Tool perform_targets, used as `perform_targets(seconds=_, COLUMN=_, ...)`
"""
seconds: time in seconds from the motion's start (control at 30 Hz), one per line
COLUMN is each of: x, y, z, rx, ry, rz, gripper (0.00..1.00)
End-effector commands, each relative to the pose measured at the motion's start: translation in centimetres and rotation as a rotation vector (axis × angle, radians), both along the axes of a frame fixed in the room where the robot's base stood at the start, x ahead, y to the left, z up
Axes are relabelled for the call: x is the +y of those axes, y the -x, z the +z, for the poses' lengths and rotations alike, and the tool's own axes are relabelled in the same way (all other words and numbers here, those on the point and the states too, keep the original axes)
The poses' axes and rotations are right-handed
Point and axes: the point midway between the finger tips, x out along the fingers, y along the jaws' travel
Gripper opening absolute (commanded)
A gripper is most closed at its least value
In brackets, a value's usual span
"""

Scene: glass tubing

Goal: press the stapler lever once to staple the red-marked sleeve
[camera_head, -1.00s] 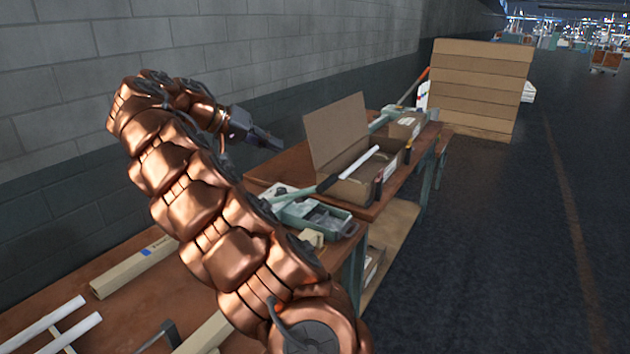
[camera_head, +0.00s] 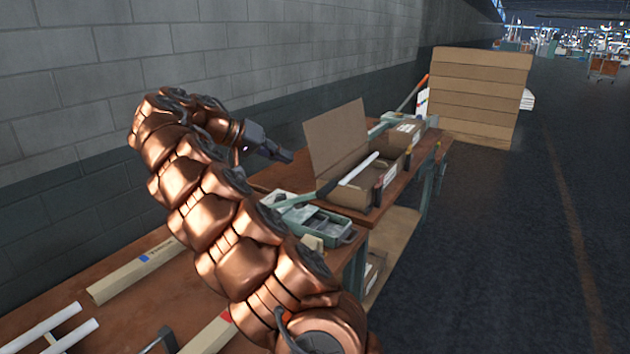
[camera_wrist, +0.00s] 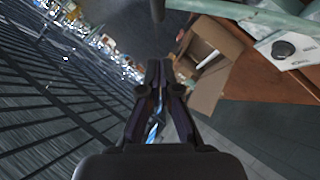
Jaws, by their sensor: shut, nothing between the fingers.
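A green device that looks like the stapler (camera_head: 318,224) stands on the wooden bench, with a long pale green lever (camera_head: 297,199) ending in a dark grip. A green bar, probably the lever, crosses the top of the wrist view (camera_wrist: 245,12), beside a pale box with a black knob (camera_wrist: 283,48). The red-marked sleeve (camera_head: 207,338) is a long cardboard piece, partly hidden behind my arm; its far end is out of sight. My gripper (camera_head: 288,157) is shut and empty, raised above the bench, up and left of the lever and apart from it. It also shows in the wrist view (camera_wrist: 158,72).
A blue-marked cardboard sleeve (camera_head: 130,272) and white tubes (camera_head: 40,328) lie at left. An open carton (camera_head: 335,140) with a white tube stands just right of my gripper. A grey block wall (camera_head: 60,80) runs behind; the floor at right is clear.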

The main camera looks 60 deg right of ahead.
Motion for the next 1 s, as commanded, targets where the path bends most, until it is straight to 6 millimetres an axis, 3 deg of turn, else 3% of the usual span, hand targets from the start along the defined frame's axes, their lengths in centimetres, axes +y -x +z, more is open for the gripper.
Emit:
perform_targets(seconds=0.53, x=-5.3, y=3.4, z=-3.7, rx=0.001, ry=-0.001, rz=-0.005, gripper=0.0)
perform_targets(seconds=1.0, x=-5.2, y=5.3, z=-6.0, rx=0.0, ry=0.001, rz=-0.001, gripper=0.0)
